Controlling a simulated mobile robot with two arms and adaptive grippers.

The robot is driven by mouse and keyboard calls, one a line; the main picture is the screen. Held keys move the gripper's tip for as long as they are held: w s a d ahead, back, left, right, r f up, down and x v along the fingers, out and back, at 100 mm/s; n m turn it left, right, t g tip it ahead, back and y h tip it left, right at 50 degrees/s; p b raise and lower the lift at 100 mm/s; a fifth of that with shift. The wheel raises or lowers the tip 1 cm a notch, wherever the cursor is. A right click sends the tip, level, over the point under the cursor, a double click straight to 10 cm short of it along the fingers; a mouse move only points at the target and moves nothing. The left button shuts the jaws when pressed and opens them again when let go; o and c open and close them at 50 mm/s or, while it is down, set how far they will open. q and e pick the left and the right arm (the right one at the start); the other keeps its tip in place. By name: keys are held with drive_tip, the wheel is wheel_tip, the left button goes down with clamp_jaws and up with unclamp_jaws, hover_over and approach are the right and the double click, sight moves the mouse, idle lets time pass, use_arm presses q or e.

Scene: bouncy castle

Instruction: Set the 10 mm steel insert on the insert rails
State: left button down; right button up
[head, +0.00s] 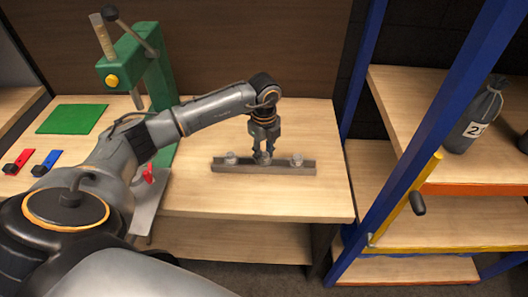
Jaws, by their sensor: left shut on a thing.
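My left gripper (263,148) comes down over the middle of a long dark grey bar or rack (220,167) on the bench. It is shut on a small grey metal piece (263,159), the middle of three on the bar. The other two pieces are at the left (231,158) and right (297,160). The held piece seems to be at the bar's top; I cannot tell if it touches. I cannot read sizes on the pieces, nor tell for sure which part is the insert rails. My right gripper is not in view.
A green press (156,70) with a lever stands at the back left of the wooden bench (320,200). A green mat (72,119), a red clamp (18,161) and a blue clamp (47,162) lie left. A blue-framed shelf with a grey bag (470,125) stands right.

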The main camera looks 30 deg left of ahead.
use_arm(q)
drive_tip(key=shift+f, duration=0.2)
drive_tip(key=c, duration=1)
unclamp_jaws()
drive_tip(key=shift+o, duration=0.2)
drive_tip(key=shift+r, duration=0.1)
wheel_tip(320, 180, up, 12)
